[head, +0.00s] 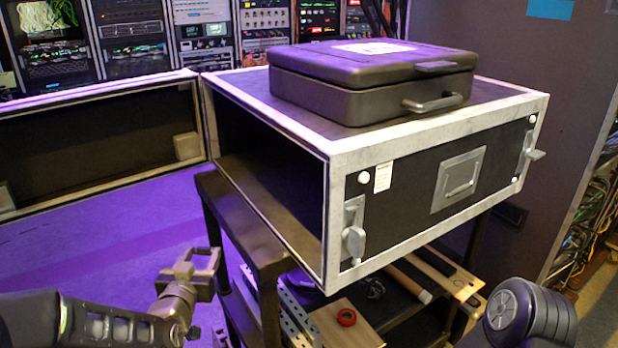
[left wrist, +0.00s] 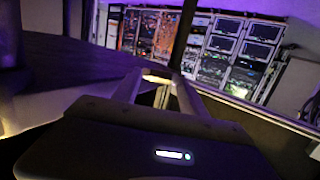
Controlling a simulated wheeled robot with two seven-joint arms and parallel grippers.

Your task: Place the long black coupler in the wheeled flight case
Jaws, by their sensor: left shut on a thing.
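My left gripper (head: 177,290) is low in the head view, left of the cart, shut on a small dark piece (head: 200,262). This piece appears to be the long black coupler; its full outline is hard to make out. In the left wrist view the gripper's fingers (left wrist: 158,84) come together on something small and dim. A second case (head: 435,128) with grey edges and latches sits on the cart, open towards the left. I see no wheels on either. My right gripper is out of view.
A closed black box (head: 370,88) lies on the upper case. Equipment racks (head: 130,35) line the back. Purple floor (head: 110,240) is clear between the low case and the cart.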

